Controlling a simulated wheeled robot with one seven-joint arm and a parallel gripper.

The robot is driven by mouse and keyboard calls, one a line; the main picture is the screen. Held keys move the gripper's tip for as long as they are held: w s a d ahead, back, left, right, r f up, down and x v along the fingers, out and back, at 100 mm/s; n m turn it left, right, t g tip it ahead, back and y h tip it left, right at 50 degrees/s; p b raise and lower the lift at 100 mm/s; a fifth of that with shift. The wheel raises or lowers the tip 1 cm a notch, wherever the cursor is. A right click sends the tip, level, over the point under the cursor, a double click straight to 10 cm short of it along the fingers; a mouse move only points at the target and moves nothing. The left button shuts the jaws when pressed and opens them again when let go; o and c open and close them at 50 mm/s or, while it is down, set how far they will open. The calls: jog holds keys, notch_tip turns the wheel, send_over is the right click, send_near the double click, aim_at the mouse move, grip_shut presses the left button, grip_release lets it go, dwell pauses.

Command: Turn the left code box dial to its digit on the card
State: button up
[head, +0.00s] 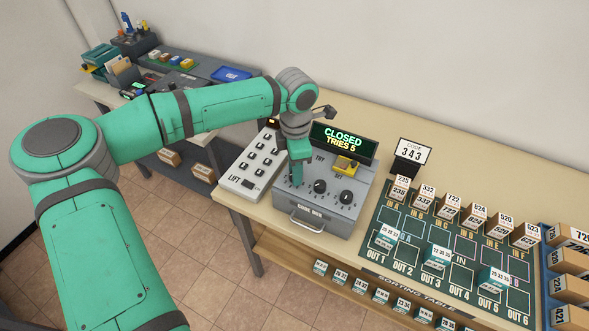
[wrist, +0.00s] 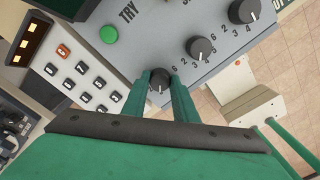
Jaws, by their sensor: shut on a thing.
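The grey code box (head: 331,215) stands on the table, with a row of black dials on its sloped face. My gripper (head: 297,183) reaches down onto the left dial and hides it in the head view. In the wrist view, my gripper (wrist: 163,84) is shut on the left dial (wrist: 160,77), one finger on each side. Its pointer setting is too small to read surely. The middle dial (wrist: 201,48) and right dial (wrist: 244,10) are free. The display (head: 343,142) reads CLOSED, TRIES 5.
A keypad marked LIFT (head: 253,172) stands close left of the code box. A green button (wrist: 109,34) is beside the word TRY. A yellow part (head: 346,165) sits on the box's upper right. The sorting board (head: 405,272) with small boxes lies to the right.

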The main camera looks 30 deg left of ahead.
jog(key=o, duration=1.1)
jog(key=shift+c, duration=0.2)
notch_tip(320, 180, up, 11)
jog(key=shift+s+f, duration=0.1)
